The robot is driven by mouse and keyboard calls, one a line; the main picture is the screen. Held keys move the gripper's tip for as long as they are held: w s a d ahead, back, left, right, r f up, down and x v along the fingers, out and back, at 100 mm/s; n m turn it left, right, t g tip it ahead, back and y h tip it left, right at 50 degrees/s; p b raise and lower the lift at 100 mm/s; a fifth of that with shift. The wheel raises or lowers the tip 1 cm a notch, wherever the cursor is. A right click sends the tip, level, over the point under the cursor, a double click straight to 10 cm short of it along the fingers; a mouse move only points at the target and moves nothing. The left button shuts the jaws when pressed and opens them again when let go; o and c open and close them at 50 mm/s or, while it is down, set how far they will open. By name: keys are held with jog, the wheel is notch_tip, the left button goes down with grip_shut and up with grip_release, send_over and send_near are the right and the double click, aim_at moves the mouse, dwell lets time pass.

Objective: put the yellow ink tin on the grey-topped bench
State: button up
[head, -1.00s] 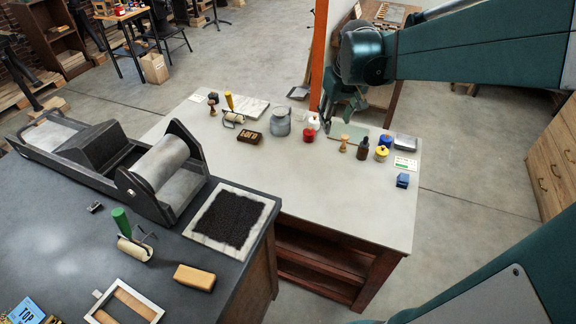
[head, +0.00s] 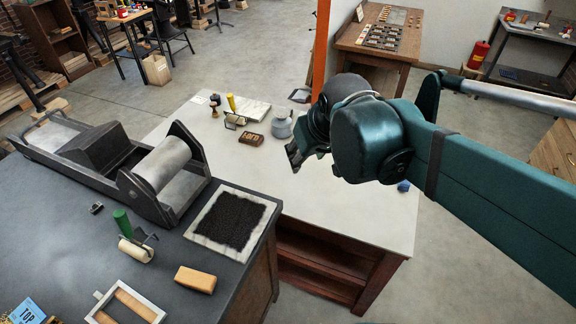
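The yellow ink tin is not visible now; my arm covers the right part of the pale table (head: 340,222), where a small yellow tin stood a second ago. My gripper (head: 294,156) is over the middle of that table, just right of the grey jug (head: 282,126). Its fingers are small and dark, and I cannot tell whether they are open or hold anything. The bench with the dark grey top (head: 170,262) is at the front left, apart from my gripper.
The bench carries a press (head: 165,170), a black inked slab (head: 232,218), a green-handled roller (head: 130,240), a wooden block (head: 195,279) and a frame (head: 125,305). The pale table holds a type block (head: 251,138), a yellow-handled roller (head: 233,115) and a blue item (head: 403,186). Its front is clear.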

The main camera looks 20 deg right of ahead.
jog(key=s+a+f+t, duration=0.1)
jog(key=s+a+f, duration=0.1)
jog(key=s+a, duration=0.3)
jog(key=shift+s+y, duration=0.3)
jog(key=shift+s, duration=0.2)
